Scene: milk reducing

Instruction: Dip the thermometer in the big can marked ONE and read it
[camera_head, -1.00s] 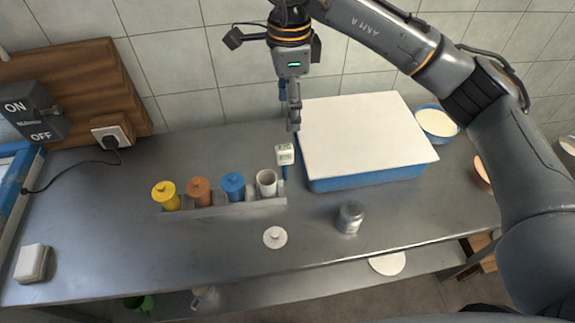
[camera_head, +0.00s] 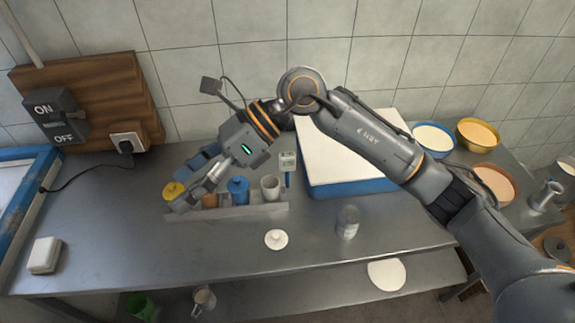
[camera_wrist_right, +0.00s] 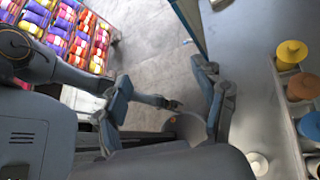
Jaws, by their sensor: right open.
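The thermometer (camera_head: 288,162), a white display head on a blue stem, stands upright at the right end of the rack, against the blue tub. My right gripper (camera_head: 186,182) is open and empty over the left end of the rack, close to the yellow-capped jar (camera_head: 172,190), well left of the thermometer. Its spread fingers (camera_wrist_right: 165,100) also show in the right wrist view. A metal can (camera_head: 547,195) is at the far right edge; no mark on it is readable. My left arm seems to show in the right wrist view; its gripper state is unclear.
The rack (camera_head: 240,211) holds brown, blue (camera_head: 238,188) and white (camera_head: 270,187) jars. Bowls (camera_head: 433,139) stand at the back right.

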